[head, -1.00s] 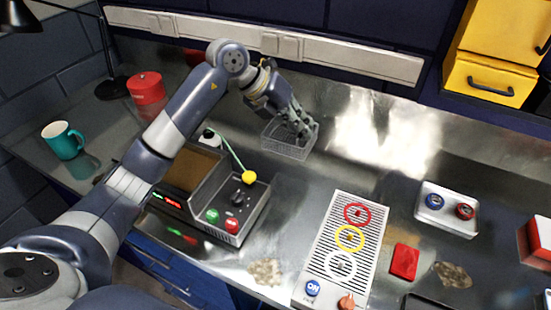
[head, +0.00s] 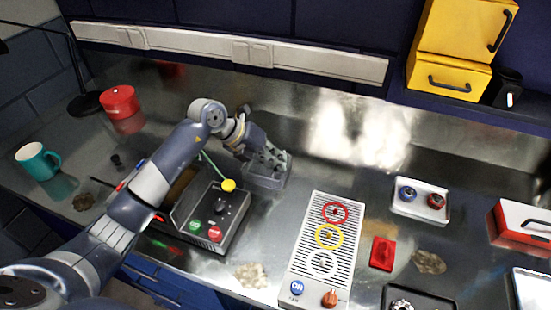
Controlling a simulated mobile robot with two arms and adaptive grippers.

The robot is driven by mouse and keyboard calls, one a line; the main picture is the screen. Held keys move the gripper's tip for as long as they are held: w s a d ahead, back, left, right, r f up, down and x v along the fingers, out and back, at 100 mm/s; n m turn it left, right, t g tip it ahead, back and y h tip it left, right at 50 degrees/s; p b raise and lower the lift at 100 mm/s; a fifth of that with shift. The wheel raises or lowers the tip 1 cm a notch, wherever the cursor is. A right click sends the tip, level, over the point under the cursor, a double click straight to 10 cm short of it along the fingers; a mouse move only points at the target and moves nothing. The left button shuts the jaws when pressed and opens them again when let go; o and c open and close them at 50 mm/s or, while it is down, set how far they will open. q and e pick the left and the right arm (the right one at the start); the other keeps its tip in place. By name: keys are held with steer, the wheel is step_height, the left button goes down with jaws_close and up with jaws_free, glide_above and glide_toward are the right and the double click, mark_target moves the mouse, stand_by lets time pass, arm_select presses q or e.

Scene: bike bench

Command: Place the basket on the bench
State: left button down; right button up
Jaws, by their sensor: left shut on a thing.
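The basket (head: 264,182), a small grey open box with mesh-like walls, is at the middle left of the head view, behind and right of the black control box. My left gripper (head: 272,160) comes down over it from the upper left and is shut on it. The fingers cover part of the basket's inside and far rim. I cannot tell whether its bottom touches the metal bench (head: 170,120) or hangs just above it. My right gripper is not in view.
The black control box (head: 238,222) with a yellow knob stands close at the basket's left front. A slotted panel (head: 312,275) with coloured rings lies to the right front. A teal mug (head: 38,162) and red tin (head: 119,101) stand left. Bench behind and right of the basket is clear.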

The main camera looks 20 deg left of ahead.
arm_select(q)
steer(key=c, duration=1.9)
jaws_free()
steer(key=shift+c, duration=0.2)
steer(key=shift+o, duration=0.9)
steer(key=shift+a+r, duration=0.1)
steer(key=b+v, duration=0.2)
steer(key=v, duration=0.9)
steer(key=shift+s+r+b, duration=0.15)
steer(key=shift+r+b, duration=0.15)
steer(key=shift+r, duration=0.05)
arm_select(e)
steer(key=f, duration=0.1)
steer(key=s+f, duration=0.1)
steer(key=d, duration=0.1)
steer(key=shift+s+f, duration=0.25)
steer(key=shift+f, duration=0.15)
arm_select(q)
steer(key=shift+a, duration=0.15)
